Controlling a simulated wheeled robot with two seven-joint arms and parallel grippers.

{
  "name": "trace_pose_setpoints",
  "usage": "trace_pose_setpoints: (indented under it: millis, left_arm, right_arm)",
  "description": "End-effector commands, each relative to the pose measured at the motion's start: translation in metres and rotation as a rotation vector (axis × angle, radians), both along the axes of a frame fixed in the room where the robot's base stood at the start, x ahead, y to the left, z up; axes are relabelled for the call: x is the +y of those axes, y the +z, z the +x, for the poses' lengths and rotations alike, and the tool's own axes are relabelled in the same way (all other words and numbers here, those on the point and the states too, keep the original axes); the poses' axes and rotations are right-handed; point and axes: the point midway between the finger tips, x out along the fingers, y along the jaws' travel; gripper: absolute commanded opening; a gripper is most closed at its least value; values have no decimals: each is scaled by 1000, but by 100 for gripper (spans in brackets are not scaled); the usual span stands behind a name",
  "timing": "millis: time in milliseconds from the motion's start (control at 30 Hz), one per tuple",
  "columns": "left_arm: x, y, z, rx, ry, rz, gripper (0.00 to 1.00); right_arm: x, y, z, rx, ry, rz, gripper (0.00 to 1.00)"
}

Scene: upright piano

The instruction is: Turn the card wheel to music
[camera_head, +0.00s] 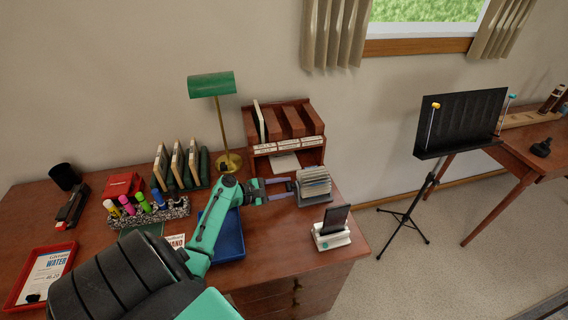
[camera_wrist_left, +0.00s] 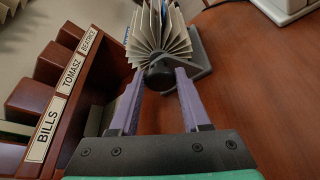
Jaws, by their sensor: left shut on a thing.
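The card wheel (camera_head: 314,182) stands near the right end of the desk, a fan of pale cards on a grey base. In the left wrist view its cards (camera_wrist_left: 160,38) spread out just beyond my fingers, and its dark round knob (camera_wrist_left: 158,75) faces me. My left gripper (camera_head: 289,187) reaches in from the left side of the wheel. The far side of the wheel is hidden. My right gripper is in neither view.
A labelled wooden letter rack (camera_head: 287,137) stands close behind the wheel. A phone on a white stand (camera_head: 332,229) is in front, near the desk edge. A green lamp (camera_head: 213,87), a blue tray (camera_head: 230,240) and a marker holder (camera_head: 150,213) are to the left.

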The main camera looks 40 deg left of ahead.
Motion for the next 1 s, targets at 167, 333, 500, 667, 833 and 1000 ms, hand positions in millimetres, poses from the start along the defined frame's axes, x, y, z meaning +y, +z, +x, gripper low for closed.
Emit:
trace_pose_setpoints:
  millis: [167, 333, 500, 667, 833, 1000]
  left_arm:
    - [-1, -7, -1, -95, 0, 135, 0]
    - [-2, -10, -2, -186, -1, 267, 0]
    - [-3, -13, -2, -279, 0, 400, 0]
    - [-3, -15, -2, -358, 0, 517, 0]
    - [-3, -15, -2, -429, -1, 618, 0]
    - [-3, -13, -2, -479, -2, 690, 0]
  right_arm:
    - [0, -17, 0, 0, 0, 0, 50]
    - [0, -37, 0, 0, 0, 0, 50]
    - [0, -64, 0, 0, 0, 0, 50]
    - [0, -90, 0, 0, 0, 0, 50]
    - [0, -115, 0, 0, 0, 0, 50]
    - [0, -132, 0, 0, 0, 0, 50]
